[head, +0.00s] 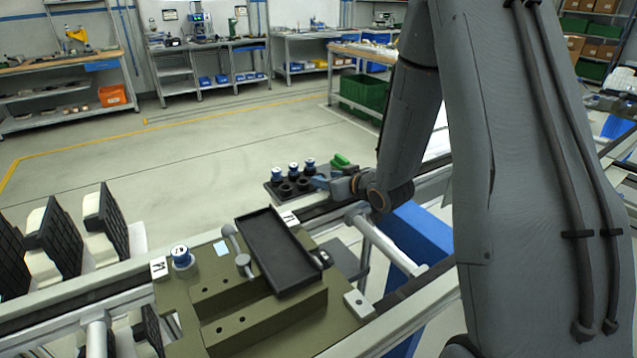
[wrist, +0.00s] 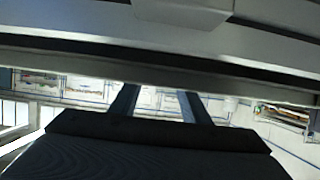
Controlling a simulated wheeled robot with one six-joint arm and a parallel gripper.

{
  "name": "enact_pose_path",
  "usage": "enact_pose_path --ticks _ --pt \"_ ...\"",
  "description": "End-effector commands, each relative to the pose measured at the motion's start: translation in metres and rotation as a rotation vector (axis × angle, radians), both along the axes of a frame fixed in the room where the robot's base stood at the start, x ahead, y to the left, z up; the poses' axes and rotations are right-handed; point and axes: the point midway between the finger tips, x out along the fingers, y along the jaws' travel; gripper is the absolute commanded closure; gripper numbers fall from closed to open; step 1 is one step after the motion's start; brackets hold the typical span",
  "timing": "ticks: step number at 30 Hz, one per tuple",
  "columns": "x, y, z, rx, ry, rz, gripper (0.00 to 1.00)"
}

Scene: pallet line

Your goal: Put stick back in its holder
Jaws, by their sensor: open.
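No object stands out clearly as the stick. A black block (head: 272,196) at the rail's far side carries blue-topped pieces (head: 294,169) and black rings (head: 303,184); I cannot tell whether it is the stick's holder. A green piece (head: 341,160) lies at its right end. My gripper (head: 320,183) is close to the block's right side, seen small and partly covered by my arm. In the wrist view its two dark fingers (wrist: 160,105) stand apart with nothing visible between them.
An olive fixture plate (head: 270,328) in front bears a black tray (head: 277,252), grey clamp handles (head: 243,262) and a blue-topped piece (head: 181,257). Black-and-white panels (head: 55,235) stand at left. A blue box (head: 425,240) is below the rail. The floor beyond is clear.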

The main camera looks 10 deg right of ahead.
Motion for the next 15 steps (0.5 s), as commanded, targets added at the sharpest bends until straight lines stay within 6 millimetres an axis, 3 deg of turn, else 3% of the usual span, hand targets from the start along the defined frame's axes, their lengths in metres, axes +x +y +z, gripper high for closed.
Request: enact_pose_path --ticks 7,15 --pt "0.025 0.01 -0.013 0.0 0.001 0.001 0.58" --pt "0.031 0.011 -0.016 0.001 0.0 -0.001 0.58"
